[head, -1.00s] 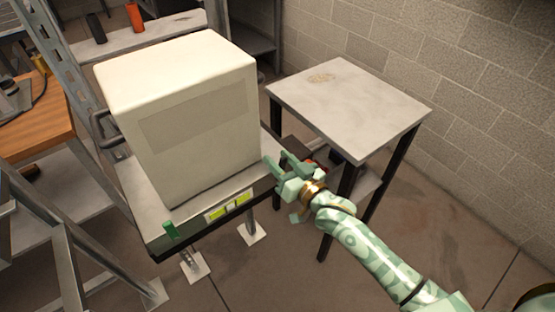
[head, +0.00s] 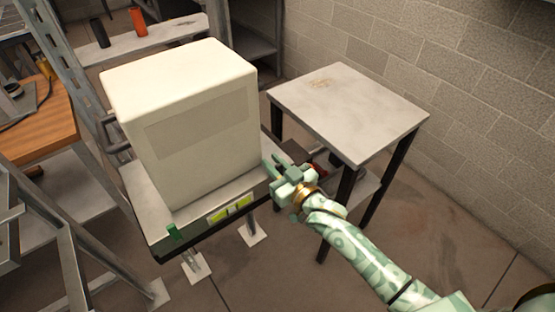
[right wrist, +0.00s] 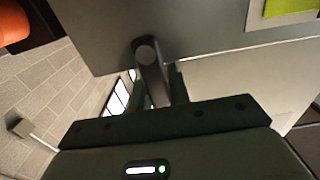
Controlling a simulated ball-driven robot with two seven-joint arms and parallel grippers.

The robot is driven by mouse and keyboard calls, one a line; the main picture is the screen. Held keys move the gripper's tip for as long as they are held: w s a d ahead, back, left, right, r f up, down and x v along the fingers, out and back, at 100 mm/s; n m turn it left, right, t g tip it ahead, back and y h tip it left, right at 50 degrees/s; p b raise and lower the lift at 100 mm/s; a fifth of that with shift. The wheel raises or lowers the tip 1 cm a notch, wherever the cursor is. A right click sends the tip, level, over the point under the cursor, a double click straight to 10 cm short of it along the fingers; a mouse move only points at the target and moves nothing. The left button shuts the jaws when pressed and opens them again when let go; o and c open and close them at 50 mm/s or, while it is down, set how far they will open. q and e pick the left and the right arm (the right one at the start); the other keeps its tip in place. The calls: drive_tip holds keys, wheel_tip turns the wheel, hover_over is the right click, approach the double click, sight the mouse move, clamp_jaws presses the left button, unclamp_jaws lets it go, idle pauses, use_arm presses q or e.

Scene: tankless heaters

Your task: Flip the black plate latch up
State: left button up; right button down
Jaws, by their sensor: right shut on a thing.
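A pale box-shaped heater (head: 190,120) stands upright on a grey metal platform (head: 150,205). My right gripper (head: 273,168) is at the platform's front right corner, with its fingers close together. In the right wrist view, a dark rounded bar (right wrist: 148,65), which looks like the black plate latch, stands out from the grey plate (right wrist: 210,30) and runs down to my fingers. My gripper is shut on it. The fingers hide most of the latch in the head view, and its exact tilt is hard to tell. My left gripper is out of view.
A grey-topped table (head: 345,105) with black legs stands just right of my gripper. Yellow-green labels (head: 230,209) and a green tab (head: 174,231) are on the platform's front edge. A metal frame and a wooden bench (head: 35,130) stand at left. The floor at front right is clear.

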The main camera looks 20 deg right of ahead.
drive_tip(key=c, duration=1.3)
unclamp_jaws()
drive_tip(key=p+v, duration=0.2)
drive_tip(key=v, duration=1.4)
drive_tip(key=shift+s, duration=0.15)
